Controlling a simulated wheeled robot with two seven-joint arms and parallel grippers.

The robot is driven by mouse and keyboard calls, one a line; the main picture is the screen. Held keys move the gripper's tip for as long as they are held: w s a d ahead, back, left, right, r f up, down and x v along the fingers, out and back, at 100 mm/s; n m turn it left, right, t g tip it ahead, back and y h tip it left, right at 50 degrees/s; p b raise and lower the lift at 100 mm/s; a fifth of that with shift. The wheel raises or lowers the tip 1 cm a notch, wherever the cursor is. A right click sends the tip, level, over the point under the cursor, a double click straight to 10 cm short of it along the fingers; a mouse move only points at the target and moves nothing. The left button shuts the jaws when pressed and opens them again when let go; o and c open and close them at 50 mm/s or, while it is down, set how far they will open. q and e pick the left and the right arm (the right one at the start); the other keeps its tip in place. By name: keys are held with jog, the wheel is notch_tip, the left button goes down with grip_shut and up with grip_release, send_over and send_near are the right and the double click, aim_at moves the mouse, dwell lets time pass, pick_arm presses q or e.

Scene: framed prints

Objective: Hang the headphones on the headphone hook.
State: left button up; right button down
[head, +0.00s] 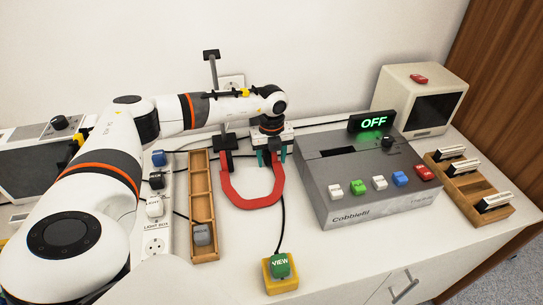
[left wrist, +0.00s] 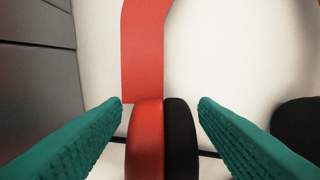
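The headphones (head: 252,201) have a red U-shaped headband curving toward the front of the white counter, with dark ear cups at the back. My left gripper (head: 271,157) is over the right-hand ear cup. In the left wrist view, its teal fingers (left wrist: 161,103) are spread on either side of the red and black ear cup (left wrist: 146,142), with gaps beside it. The red headband (left wrist: 144,50) extends above the cup. A grey post with a black top (head: 211,55), apparently the headphone hook, rises behind my left arm; its lower part is partly hidden. My right gripper is not in view.
A grey box with coloured buttons (head: 350,205) and an OFF display (head: 374,121) stands to the right. A wooden tray (head: 205,213) and power strip (head: 156,222) lie to the left. A yellow block with a green VIEW button (head: 279,266) is in front.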

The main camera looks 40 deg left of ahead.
pick_arm(q)
notch_tip(320, 180, up, 12)
jog(key=b, duration=0.1)
dwell(0.5)
